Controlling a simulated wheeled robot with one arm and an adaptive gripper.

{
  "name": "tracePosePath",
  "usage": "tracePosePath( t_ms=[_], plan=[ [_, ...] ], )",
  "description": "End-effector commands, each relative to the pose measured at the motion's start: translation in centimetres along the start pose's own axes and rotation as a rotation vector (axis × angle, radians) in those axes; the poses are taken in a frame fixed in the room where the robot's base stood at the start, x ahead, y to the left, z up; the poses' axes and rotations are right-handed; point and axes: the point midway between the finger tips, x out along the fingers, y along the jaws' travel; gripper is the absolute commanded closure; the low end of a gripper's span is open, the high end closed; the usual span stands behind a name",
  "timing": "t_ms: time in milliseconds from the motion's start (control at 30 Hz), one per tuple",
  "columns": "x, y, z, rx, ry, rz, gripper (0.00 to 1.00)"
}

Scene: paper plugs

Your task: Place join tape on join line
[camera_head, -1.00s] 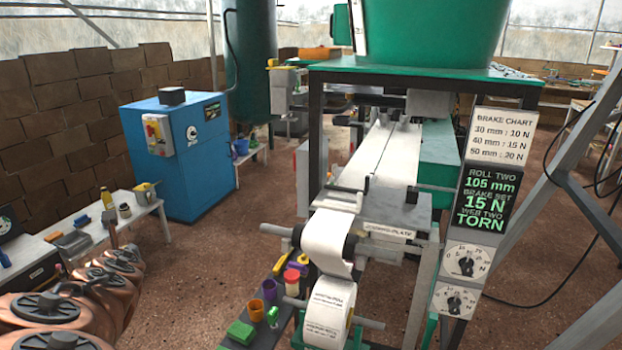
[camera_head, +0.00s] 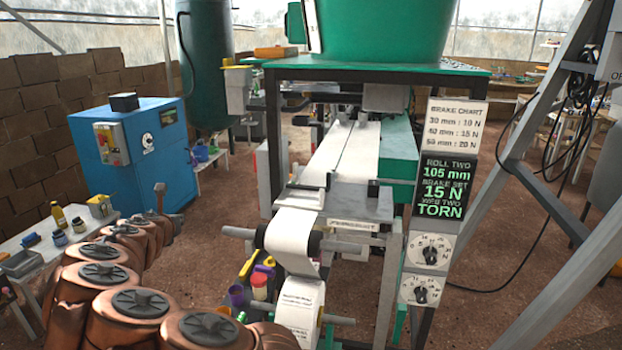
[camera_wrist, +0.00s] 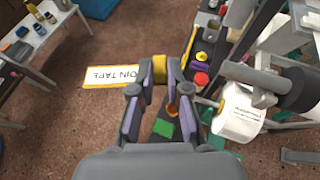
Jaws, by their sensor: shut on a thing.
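In the wrist view my gripper (camera_wrist: 160,80) is shut on the yellow end of the join tape. The join tape (camera_wrist: 108,76), a white strip with yellow edges and black lettering, sticks out to the left above the floor. In the head view only my copper arm shows, at lower left, and my gripper is out of that view. The grey joining plate (camera_head: 347,207) has a label on its front edge. White paper (camera_head: 297,197) lies on its left side and runs down over a roller. I cannot make out the join line.
The lower paper roll (camera_head: 298,312) also shows in the wrist view (camera_wrist: 238,115). A bench with cups and a red-topped pot (camera_head: 259,286) stands beside the machine. A post with two dials (camera_head: 430,252) stands on the right. A blue cabinet (camera_head: 160,165) is at left.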

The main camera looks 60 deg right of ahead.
Motion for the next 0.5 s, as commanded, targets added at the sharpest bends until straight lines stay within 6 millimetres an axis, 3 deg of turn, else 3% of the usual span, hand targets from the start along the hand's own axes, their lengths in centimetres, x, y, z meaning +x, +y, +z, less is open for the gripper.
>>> tracePosePath(
  t_ms=[267,500],
  plan=[
    [5.7,-8.4,2.4,0.073,0.0,-0.168,1.0],
    [9.8,-18.5,5.0,0.152,0.0,-0.349,1.0]
  ],
)
